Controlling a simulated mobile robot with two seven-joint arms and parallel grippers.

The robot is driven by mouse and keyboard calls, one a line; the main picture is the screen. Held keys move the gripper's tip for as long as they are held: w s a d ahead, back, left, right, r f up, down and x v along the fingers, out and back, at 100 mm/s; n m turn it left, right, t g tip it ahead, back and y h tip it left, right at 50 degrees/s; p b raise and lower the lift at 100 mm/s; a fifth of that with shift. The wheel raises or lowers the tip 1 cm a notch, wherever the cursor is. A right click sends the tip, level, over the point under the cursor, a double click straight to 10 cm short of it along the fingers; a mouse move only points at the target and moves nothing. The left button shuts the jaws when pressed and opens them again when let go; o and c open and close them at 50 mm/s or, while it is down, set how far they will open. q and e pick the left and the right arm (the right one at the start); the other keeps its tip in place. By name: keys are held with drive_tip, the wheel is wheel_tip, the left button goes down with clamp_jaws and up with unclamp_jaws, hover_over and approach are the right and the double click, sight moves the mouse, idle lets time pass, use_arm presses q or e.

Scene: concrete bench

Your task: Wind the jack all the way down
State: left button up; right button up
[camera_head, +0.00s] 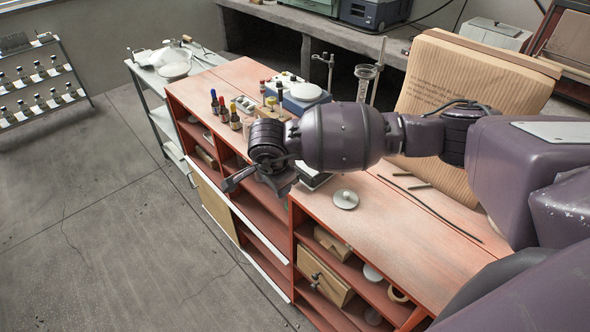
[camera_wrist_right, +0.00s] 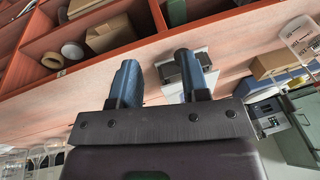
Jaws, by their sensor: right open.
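My right gripper (camera_head: 256,186) reaches in from the right and hangs over the front edge of the red bench. Its two blue fingers are apart and empty in the right wrist view (camera_wrist_right: 156,64). A pale, flat-topped object, which may be the jack (camera_head: 315,181), shows partly behind the gripper in the head view. A pale boxy object, perhaps the same jack (camera_wrist_right: 171,74), shows behind one finger in the right wrist view. Its handle and height cannot be made out. My left gripper is not in view.
A metal disc with a knob (camera_head: 345,199) lies on the red bench top (camera_head: 400,225). Dropper bottles (camera_head: 235,117) and a white-topped instrument (camera_head: 305,93) stand farther back. Dark rods (camera_head: 440,213) lie to the right.

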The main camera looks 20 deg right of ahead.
drive_tip(key=w+d+r+t+h, duration=0.1)
drive_tip(key=w+d+r+h, duration=0.1)
drive_tip(key=w+d, duration=0.1)
drive_tip(key=x, duration=1)
drive_tip(key=shift+d+f+p, duration=0.1)
drive_tip(key=shift+d+p, duration=0.05)
drive_tip(key=shift+p, duration=0.25)
drive_tip(key=c, duration=0.6)
drive_tip(key=shift+w+f+n+g+h+b, duration=0.15)
drive_tip(key=shift+n+g+h+b, duration=0.1)
drive_tip(key=shift+g+b, duration=0.45)
drive_tip(key=shift+w+n+g+h+b, duration=0.15)
drive_tip(key=shift+n+g+h+b, duration=0.1)
drive_tip(key=shift+g+b, duration=0.45)
drive_tip(key=shift+g, duration=0.4)
